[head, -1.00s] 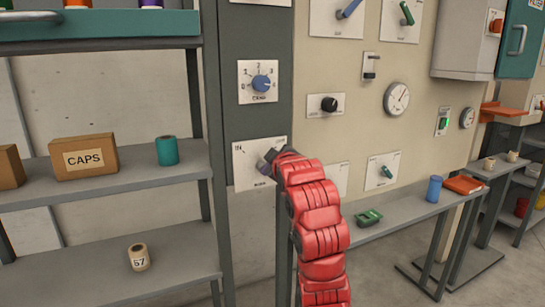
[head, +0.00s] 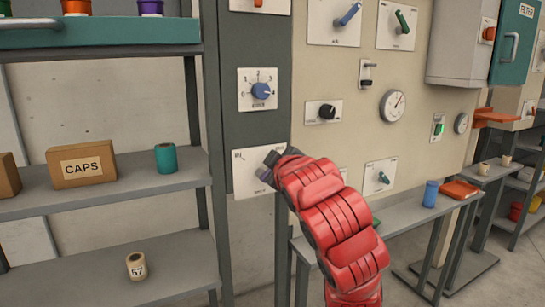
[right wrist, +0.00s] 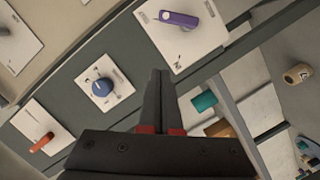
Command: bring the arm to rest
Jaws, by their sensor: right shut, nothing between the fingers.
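My right arm (head: 327,215), red and segmented, rises from the lower right in the head view. Its dark gripper (head: 272,158) is in front of a white plate (head: 247,184) on the grey panel and hides much of it. In the right wrist view the gripper's two black fingers (right wrist: 159,100) are together with nothing between them. A purple lever (right wrist: 178,19) on a white plate shows beyond the fingertips, apart from them in that picture. My left gripper is not in view.
A blue dial (head: 261,91) is above the gripper. Shelves with a CAPS box (head: 82,164) and a teal roll (head: 166,158) stand left. A narrow ledge (head: 400,211) with a blue cylinder (head: 430,193) and an orange tray (head: 460,189) runs to the right.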

